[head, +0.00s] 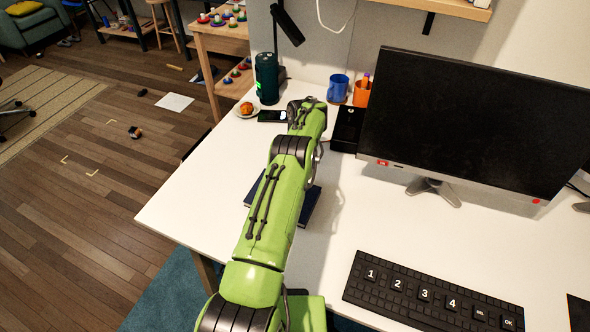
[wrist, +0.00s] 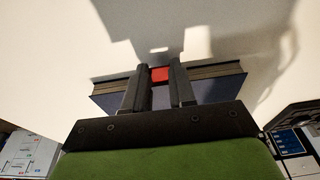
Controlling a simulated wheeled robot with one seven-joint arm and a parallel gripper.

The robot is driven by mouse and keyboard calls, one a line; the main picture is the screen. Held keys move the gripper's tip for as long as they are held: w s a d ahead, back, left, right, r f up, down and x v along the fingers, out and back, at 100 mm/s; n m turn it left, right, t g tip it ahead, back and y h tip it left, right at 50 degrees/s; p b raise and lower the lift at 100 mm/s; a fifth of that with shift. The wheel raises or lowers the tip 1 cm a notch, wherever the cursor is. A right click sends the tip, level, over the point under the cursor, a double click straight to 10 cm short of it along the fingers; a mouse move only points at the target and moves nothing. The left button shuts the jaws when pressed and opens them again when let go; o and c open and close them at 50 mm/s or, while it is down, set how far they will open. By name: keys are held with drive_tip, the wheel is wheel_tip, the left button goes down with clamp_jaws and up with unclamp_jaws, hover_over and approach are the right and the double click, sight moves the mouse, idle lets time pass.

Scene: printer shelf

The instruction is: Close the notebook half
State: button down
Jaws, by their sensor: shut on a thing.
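A dark blue notebook (head: 309,206) lies on the white desk, mostly hidden under my green arm in the head view. In the wrist view the notebook (wrist: 215,88) spreads to both sides of my fingers, with its page edges facing up in the picture. My gripper (wrist: 160,74) is over its middle, with a small red piece (wrist: 159,75) held between the two black fingers. The red piece seems to be at the notebook's edge; the fingers hide how it joins. I cannot tell how far the notebook is open. My fingertips are hidden in the head view.
A monitor (head: 475,120) and a keyboard (head: 430,292) stand on the desk's right side. The front-left desk (head: 190,205) is clear.

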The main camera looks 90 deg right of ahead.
drive_tip(key=c, duration=0.9)
unclamp_jaws()
drive_tip(key=p+v, duration=0.1)
drive_tip(key=v, duration=0.6)
drive_tip(key=shift+d+r+p, duration=0.1)
drive_tip(key=shift+r+p, duration=0.15)
drive_tip(key=shift+p, duration=0.15)
